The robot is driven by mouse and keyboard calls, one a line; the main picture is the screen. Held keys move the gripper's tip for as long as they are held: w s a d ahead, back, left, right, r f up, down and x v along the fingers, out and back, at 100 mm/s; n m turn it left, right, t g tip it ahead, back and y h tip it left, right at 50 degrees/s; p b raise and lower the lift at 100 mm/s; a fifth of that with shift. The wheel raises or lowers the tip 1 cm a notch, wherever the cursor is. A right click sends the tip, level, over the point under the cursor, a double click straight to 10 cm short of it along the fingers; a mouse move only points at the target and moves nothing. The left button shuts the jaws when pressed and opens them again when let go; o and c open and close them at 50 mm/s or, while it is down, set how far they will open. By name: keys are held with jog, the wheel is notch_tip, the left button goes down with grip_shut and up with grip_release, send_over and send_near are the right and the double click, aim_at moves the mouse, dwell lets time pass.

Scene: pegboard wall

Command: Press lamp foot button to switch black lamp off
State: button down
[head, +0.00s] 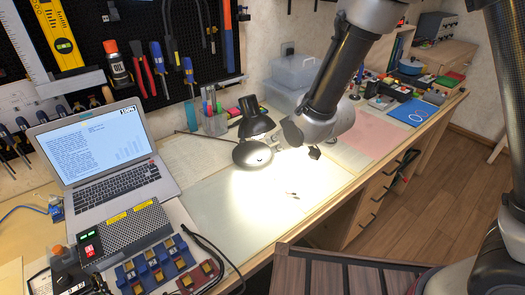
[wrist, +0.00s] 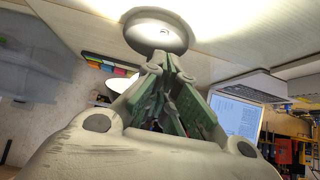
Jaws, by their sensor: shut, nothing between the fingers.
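The black lamp's shade (head: 255,118) stands at the middle of the desk, and a bright pool of light lies on the desk in front of it, so the lamp is on. Its round dark foot (head: 250,155) rests on the desk, with a small spot on top that looks like the button (head: 257,159). My gripper (head: 277,143) is just right of the foot and appears above desk level, pointing left. In the wrist view the foot (wrist: 155,38) is just beyond my shut, empty fingertips (wrist: 164,60). I cannot tell whether they touch it.
An open laptop (head: 103,155) and a grey power box (head: 125,235) stand at the left. A pen cup (head: 213,121) is behind the lamp, with clear storage boxes (head: 290,85) at the back. The pale mat (head: 225,205) in front is mostly clear.

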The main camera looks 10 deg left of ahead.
aim_at(261, 160)
jog(key=shift+f, duration=0.1)
jog(key=x, duration=1)
